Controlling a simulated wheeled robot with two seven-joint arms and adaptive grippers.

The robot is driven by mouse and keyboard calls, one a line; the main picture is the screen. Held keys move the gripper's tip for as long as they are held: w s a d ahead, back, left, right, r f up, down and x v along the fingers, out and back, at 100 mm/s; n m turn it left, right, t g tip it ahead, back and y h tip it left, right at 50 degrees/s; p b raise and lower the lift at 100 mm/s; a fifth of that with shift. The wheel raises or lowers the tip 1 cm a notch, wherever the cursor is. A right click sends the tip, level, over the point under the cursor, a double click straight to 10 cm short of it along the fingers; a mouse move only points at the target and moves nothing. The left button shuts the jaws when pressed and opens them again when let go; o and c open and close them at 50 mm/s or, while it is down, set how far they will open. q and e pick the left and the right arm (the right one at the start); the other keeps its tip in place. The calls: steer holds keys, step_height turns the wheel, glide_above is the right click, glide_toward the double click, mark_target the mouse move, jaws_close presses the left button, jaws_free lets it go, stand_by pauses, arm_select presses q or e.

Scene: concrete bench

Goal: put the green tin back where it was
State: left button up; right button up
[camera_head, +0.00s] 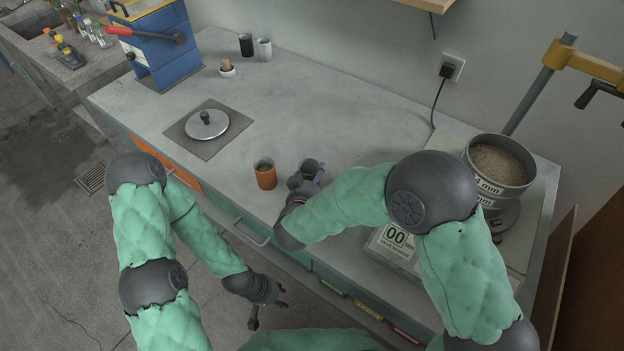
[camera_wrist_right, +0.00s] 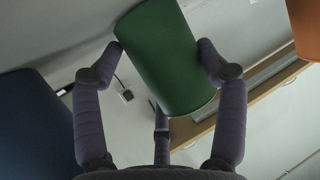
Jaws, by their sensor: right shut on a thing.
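The green tin (camera_wrist_right: 167,58) fills the middle of the right wrist view. It sits between the purple-grey fingers of my right gripper (camera_wrist_right: 160,62), which is shut on it. In the head view the tin (camera_head: 312,167) shows as a dark green cup-like rim, partly hidden by my right gripper (camera_head: 304,178). It is near the bench's front edge; I cannot tell whether it touches the bench. An orange tin (camera_head: 266,176) stands just left of it. My left gripper (camera_head: 269,304) hangs in front of the bench, fingers spread, empty.
A round lid (camera_head: 207,125) lies on a dark square plate (camera_head: 190,133). A black cup (camera_head: 246,45) and a grey cup (camera_head: 264,50) stand at the back. A sieve (camera_head: 500,165) stands at the right. The middle of the bench (camera_head: 330,110) is clear.

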steer(key=shift+f, duration=0.15)
steer(key=o, duration=1.3)
steer(key=shift+o, duration=0.2)
steer(key=shift+s+a+r, duration=0.1)
steer(key=shift+s+r, duration=0.15)
steer(key=shift+r, duration=0.05)
steer(key=p+v, duration=0.4)
steer(key=v, duration=0.7)
steer(key=shift+s, duration=0.25)
